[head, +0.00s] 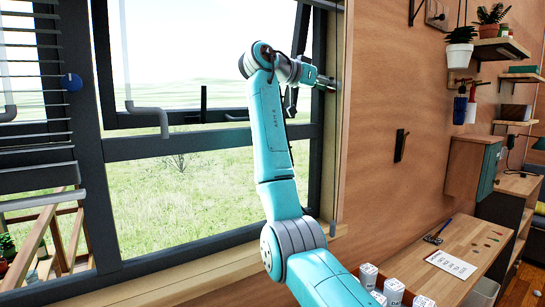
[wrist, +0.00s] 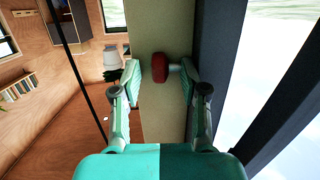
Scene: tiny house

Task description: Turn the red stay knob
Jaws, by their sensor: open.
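The red stay knob (wrist: 159,68) shows in the wrist view, near the top middle, in front of a pale window-frame strip. A short grey stem joins it on its right side. My gripper (wrist: 161,74) is open, with one green-padded finger to the left of the knob and the other to its right, by the stem. I cannot tell whether either finger touches it. In the head view my gripper (head: 326,83) is at the right side of the window frame, and the red knob cannot be made out there.
The dark window frame (head: 210,141) and an open sash (head: 180,117) stand close to my arm. A blue knob (head: 72,82) is at the far left. A wooden desk (head: 455,262) with a paper sheet (head: 451,264) and several white boxes is at the lower right.

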